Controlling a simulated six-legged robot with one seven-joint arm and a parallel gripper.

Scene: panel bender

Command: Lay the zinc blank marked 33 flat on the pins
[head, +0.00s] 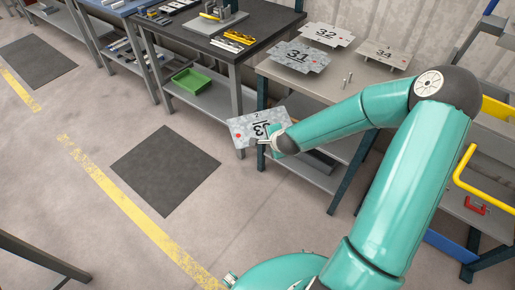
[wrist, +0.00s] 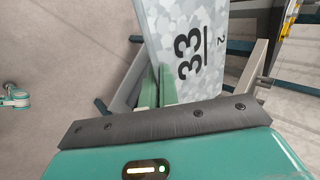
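The zinc blank marked 33 (head: 250,129) is a spangled grey sheet with a red dot near one end. My gripper (head: 266,141) is shut on its edge and holds it in the air in front of the benches, its 33 upside down in the head view. In the wrist view the green fingers (wrist: 158,88) meet at the edge of the blank (wrist: 205,25), which reaches away past them. Small upright pins (head: 347,79) stand on the grey bench top, apart from the blank. The hidden fingertips leave the exact grip depth unclear.
The grey bench (head: 310,87) also bears blanks marked 31 (head: 300,57), 32 (head: 326,34) and 34 (head: 384,53). A dark-topped bench (head: 262,22) with tools and a green bin (head: 194,83) below stands left. Open floor with a dark mat (head: 165,168) lies in front.

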